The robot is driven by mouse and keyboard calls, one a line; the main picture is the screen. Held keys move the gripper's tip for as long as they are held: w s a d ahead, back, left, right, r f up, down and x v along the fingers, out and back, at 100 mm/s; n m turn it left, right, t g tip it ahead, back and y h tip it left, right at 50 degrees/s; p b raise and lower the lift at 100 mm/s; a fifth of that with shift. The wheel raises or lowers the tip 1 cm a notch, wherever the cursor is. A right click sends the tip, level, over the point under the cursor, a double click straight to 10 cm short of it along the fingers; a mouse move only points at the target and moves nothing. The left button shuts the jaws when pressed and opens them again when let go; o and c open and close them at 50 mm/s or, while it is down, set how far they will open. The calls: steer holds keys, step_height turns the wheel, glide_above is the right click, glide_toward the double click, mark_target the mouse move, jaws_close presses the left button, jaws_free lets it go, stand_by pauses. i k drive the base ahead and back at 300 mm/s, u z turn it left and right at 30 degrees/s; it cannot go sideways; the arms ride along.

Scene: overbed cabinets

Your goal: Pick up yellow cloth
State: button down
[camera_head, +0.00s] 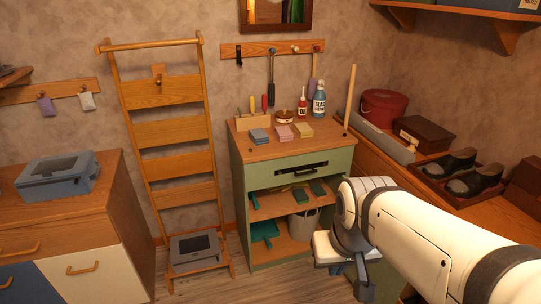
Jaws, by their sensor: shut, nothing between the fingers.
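The yellow cloth (303,130) lies folded on the wooden top of the green cabinet, towards its right side. A pink folded cloth (284,132) lies just left of it, and a blue-grey one (259,136) lies further left. My gripper (364,288) shows small and dark below the bent arm, near the bottom of the view. It is shut and empty, in front of and lower than the cabinet top, well apart from the yellow cloth. Part of the gripper is hard to make out.
Behind the cloths stand a red bottle (302,107), a blue bottle (319,101) and a wooden holder with tools (246,122). An upright wooden stick (350,96) stands at the cabinet's right edge. A wooden ladder rack (176,130) is left; a shoe tray (488,198) is right.

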mark_target(303, 131)
steer(key=i, duration=0.85)
